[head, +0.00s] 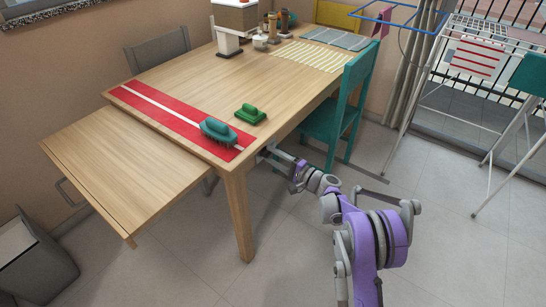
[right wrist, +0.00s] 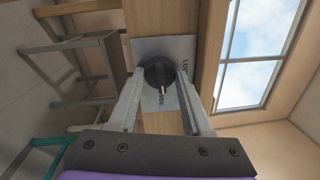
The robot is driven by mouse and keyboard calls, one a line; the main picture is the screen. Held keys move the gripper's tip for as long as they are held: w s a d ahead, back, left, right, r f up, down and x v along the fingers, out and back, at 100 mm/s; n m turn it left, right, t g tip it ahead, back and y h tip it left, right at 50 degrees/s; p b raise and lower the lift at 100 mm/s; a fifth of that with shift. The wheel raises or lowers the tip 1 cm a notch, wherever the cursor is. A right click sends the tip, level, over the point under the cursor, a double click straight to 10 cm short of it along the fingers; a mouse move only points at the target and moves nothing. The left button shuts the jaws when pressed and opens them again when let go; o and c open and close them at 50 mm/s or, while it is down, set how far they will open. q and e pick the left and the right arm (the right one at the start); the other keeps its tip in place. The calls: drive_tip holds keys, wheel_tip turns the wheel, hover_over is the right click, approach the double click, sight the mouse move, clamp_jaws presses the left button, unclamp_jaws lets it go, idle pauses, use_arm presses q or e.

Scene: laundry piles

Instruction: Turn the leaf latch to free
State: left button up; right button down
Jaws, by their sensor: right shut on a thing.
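The leaf latch is a round black knob (right wrist: 158,74) on a pale plate (right wrist: 180,46) fixed to the table's wooden side. The plate's right side carries a word that looks like LOCK; a word below the knob is small and looks like FREE. A pale mark on the knob points down towards that lower word. My right gripper (right wrist: 160,88) is shut on the knob, a finger on each side. In the head view my right gripper (head: 264,154) reaches the table's near right edge, and the latch is hidden there. My left gripper is not in view.
The wooden table (head: 215,85) has a lower leaf (head: 125,170) extending to the left. A teal chair (head: 343,110) stands close to my right arm.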

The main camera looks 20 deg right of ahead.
drive_tip(key=shift+m, duration=0.6)
drive_tip(key=shift+c, duration=1.7)
unclamp_jaws()
drive_tip(key=shift+s, duration=0.1)
drive_tip(key=r+p+v, duration=0.1)
drive_tip(key=v, duration=0.9)
drive_tip(key=shift+s+d+f, duration=0.25)
drive_tip(key=shift+f, duration=0.3)
